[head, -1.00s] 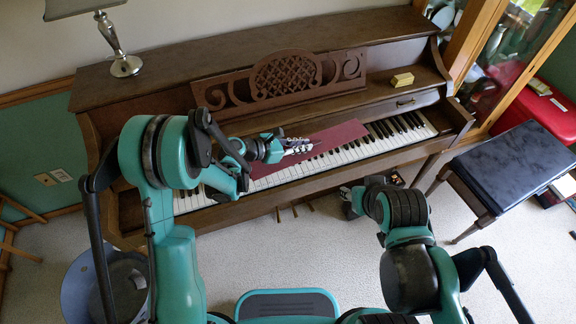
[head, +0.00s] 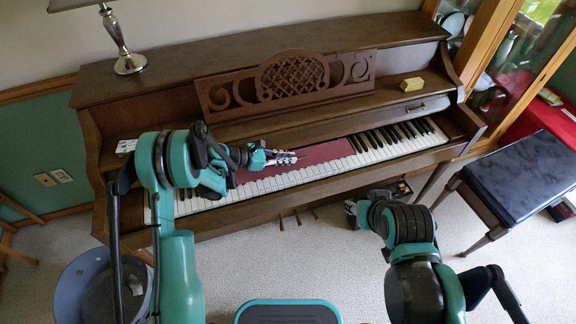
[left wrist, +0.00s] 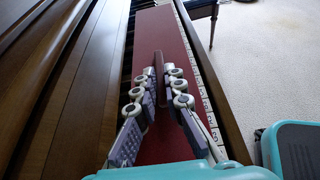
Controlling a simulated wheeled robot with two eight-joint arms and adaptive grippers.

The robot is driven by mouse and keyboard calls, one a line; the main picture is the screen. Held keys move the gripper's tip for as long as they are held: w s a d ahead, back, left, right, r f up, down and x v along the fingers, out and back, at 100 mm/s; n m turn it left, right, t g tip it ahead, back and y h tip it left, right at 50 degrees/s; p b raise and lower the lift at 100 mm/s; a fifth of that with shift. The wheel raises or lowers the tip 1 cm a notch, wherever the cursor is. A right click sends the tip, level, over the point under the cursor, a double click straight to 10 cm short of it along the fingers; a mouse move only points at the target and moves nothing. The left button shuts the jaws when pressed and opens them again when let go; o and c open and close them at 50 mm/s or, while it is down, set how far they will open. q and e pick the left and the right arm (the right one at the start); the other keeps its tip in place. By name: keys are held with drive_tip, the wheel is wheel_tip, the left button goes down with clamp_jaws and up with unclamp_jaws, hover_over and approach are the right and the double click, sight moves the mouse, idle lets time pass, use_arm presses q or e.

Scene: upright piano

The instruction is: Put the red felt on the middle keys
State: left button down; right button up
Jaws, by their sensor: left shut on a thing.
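The red felt (head: 318,155) is a long flat dark-red strip over the back part of the middle keys (head: 330,168). White key fronts show along its near side, and black keys show beyond its right end. My left gripper (head: 298,157) is over the felt. In the left wrist view my left gripper (left wrist: 165,92) is shut on a thin raised red ridge of the felt (left wrist: 162,38). The felt's left part is hidden behind my left arm. My right gripper (head: 355,212) is low in front of the piano, away from the felt; its fingers are too small to read.
The upright piano (head: 120,92) has a carved music stand (head: 290,80) above the keys. A small yellow block (head: 412,84) and a lamp (head: 125,60) rest on it. A dark bench (head: 520,175) stands at right, a bin (head: 75,290) at lower left.

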use_arm(q)
wheel_tip(320, 180, down, 4)
drive_tip(key=shift+r+b, duration=0.15)
drive_tip(key=shift+b, duration=0.65)
drive_tip(key=shift+r, duration=0.15)
drive_tip(key=c, duration=1.6)
unclamp_jaws()
